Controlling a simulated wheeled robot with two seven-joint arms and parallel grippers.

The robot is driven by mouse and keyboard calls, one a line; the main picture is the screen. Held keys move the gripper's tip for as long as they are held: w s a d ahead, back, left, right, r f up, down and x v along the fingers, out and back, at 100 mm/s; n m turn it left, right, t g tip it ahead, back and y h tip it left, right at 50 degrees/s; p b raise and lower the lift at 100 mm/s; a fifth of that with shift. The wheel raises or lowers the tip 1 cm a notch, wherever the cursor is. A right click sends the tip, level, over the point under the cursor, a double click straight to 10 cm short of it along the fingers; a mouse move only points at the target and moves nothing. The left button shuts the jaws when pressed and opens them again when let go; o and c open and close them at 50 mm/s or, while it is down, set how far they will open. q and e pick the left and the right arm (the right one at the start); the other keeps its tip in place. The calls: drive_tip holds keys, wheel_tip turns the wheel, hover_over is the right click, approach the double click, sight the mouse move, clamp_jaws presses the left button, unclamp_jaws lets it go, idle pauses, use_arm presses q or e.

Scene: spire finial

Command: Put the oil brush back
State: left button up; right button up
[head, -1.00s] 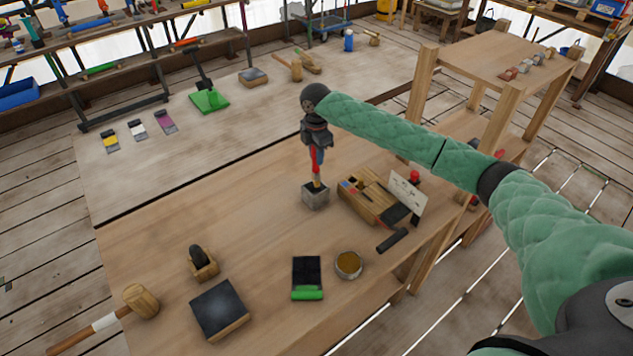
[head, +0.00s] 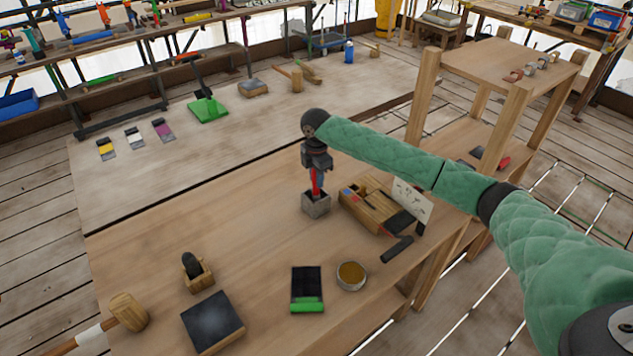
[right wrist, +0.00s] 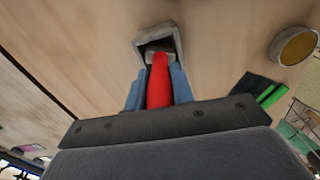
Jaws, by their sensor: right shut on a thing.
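The oil brush has a red handle (head: 315,184) and points down. Its lower end is inside the mouth of the small grey square holder (head: 317,206) on the workbench. The right wrist view shows the red handle (right wrist: 159,85) between blue-grey fingers, with a pale part of the brush inside the opening of the holder (right wrist: 142,43). My right gripper (head: 316,188) is shut on the handle, just above the holder. I cannot tell whether the brush touches the holder's bottom. My left gripper is in neither view.
A wooden box (head: 370,207) with a white card stands close to the holder's right. A round tin of amber liquid (head: 351,275), a black-and-green tool (head: 307,288), a dark block (head: 213,321) and a mallet (head: 130,311) lie nearer. The bench left of the holder is clear.

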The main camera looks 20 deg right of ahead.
drive_tip(key=shift+f, duration=0.15)
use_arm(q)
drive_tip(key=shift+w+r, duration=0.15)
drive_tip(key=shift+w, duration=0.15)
use_arm(e)
drive_tip(key=o, duration=1)
drive_tip(key=shift+f, duration=0.1)
